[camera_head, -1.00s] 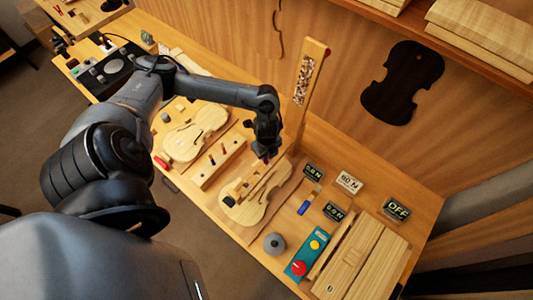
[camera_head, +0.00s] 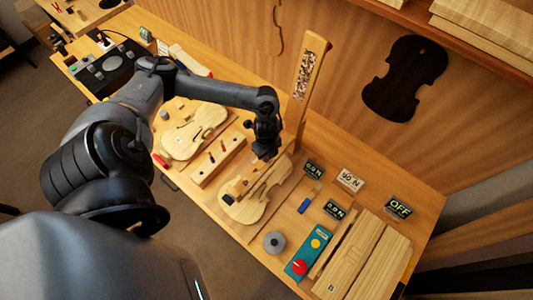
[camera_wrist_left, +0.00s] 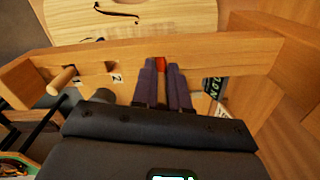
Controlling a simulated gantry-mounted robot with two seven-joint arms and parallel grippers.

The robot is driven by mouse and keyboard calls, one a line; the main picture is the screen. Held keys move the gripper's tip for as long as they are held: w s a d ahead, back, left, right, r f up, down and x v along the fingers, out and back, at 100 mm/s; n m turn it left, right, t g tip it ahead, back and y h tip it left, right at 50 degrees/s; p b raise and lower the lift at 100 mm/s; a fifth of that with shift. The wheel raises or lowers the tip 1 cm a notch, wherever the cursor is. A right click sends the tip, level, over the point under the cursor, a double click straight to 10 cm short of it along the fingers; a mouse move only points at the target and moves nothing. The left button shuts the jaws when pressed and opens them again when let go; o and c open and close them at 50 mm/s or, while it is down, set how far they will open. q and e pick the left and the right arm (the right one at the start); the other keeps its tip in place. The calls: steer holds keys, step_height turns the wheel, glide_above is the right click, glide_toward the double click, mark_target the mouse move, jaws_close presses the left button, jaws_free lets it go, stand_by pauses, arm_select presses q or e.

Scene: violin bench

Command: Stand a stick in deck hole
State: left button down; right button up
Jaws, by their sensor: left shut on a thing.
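My left gripper (camera_head: 265,154) hangs above the far end of the lower violin body (camera_head: 255,206) in the head view. In the left wrist view its dark fingers (camera_wrist_left: 164,85) are shut, with the red end of a stick (camera_wrist_left: 160,64) showing between the tips. A wooden block (camera_head: 207,175) with several small sticks stands left of the gripper. My right gripper does not show.
A tall wooden post (camera_head: 303,85) stands just right of the gripper. A grey round knob (camera_head: 274,242) stands near the front edge. Another violin body (camera_head: 195,130) lies at left.

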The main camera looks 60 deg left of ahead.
arm_select(q)
steer(key=shift+f+b, duration=0.35)
steer(key=shift+f, duration=0.25)
steer(key=c, duration=1.1)
jaws_free()
steer(key=shift+s, duration=0.1)
steer(key=shift+a, duration=0.1)
step_height(320, 180, up, 10)
steer(key=shift+f, duration=0.2)
steer(key=shift+s+r, duration=0.1)
steer(key=shift+r, duration=0.55)
